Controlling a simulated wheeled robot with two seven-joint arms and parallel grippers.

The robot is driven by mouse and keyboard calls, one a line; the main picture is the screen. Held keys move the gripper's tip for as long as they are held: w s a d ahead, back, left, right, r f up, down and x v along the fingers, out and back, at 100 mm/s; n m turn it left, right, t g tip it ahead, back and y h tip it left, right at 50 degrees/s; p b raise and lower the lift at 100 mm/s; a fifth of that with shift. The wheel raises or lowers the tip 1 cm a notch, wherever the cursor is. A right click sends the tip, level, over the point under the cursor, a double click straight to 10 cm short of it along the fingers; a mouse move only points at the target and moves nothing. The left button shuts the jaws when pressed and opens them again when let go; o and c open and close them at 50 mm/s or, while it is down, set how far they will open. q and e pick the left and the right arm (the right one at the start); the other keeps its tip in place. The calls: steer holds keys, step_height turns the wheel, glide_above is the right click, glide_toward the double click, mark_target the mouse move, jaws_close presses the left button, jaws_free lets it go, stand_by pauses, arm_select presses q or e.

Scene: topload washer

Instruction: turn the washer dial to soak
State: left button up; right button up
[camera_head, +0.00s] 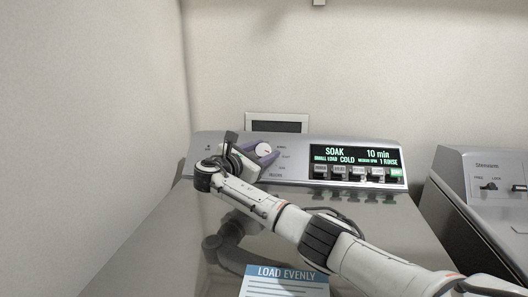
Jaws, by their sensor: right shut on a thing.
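The washer (205,142) has a grey control panel along its back. Its round white dial (263,149) is on the left part of the panel, partly hidden by my right gripper. The display (356,156) reads "SOAK", "10 min", "COLD" and "1 RINSE". My right arm comes in from the lower right, and my right gripper (262,152) is at the panel with its purple fingers shut around the dial. My left gripper is not in view.
Several buttons (347,173) sit in a row below the display. A label reading "LOAD EVENLY" (285,283) lies on the lid. A second machine (487,180) stands to the right. A wall (90,120) rises close on the left.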

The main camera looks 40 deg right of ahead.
steer(key=shift+f+m+g, duration=0.1)
steer(key=shift+m+g, duration=0.7)
steer(key=o, duration=1.1)
steer(key=shift+c, duration=0.2)
steer(key=a, duration=0.3)
steer(key=s+a, duration=0.1)
steer(key=a, duration=0.2)
steer(key=a+r, duration=0.1)
steer(key=a, duration=0.3)
steer(key=shift+s+a+r, duration=0.1)
steer(key=shift+s, duration=0.25)
